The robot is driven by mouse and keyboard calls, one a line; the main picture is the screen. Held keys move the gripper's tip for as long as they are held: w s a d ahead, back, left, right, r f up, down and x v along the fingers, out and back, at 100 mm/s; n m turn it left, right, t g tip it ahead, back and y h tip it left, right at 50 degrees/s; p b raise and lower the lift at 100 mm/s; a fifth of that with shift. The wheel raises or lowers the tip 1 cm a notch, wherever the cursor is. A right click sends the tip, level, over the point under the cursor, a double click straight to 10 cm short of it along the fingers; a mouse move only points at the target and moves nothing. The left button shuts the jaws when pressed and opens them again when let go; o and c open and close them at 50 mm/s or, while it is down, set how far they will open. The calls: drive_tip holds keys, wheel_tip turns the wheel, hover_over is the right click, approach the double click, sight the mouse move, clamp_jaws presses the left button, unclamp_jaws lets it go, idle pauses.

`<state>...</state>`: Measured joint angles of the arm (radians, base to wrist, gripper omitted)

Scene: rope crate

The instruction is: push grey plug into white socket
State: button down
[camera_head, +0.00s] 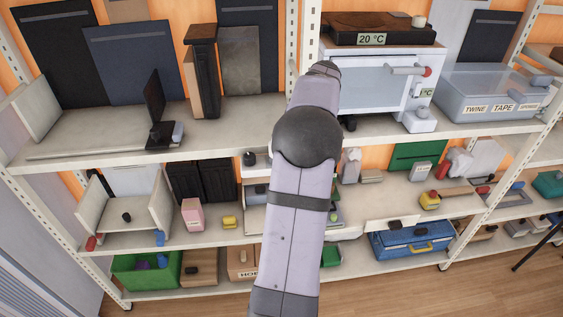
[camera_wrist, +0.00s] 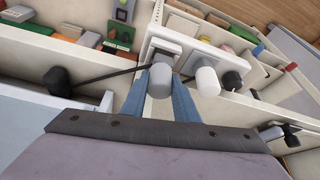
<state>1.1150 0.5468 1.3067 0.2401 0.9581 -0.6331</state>
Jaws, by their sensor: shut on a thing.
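In the wrist view my gripper (camera_wrist: 159,97) has its two blue fingers closed around a grey plug (camera_wrist: 160,77), whose rounded grey end shows between the tips. A white plate (camera_wrist: 167,46) with a grey inset lies just beyond the plug and looks like the white socket. I cannot tell whether the plug touches it or is in it. A dark cable (camera_wrist: 105,75) runs at the left towards the plug. In the head view my own arm hides the gripper, the plug and the socket.
A white-grey cylinder (camera_wrist: 208,82) stands close at the right of the fingers, with a dark knob (camera_wrist: 232,82) beyond it. In the head view, shelves hold a white oven (camera_head: 365,85), a clear bin (camera_head: 490,95) and a blue case (camera_head: 410,241).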

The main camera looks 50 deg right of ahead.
drive_tip(key=shift+f+b, duration=1.05)
drive_tip(key=shift+f, duration=0.35)
idle(1.4)
drive_tip(key=c, duration=1.3)
unclamp_jaws()
drive_tip(key=shift+r, duration=0.15)
drive_tip(key=b+v, duration=0.2)
drive_tip(key=v, duration=0.5)
drive_tip(key=shift+b, duration=0.4)
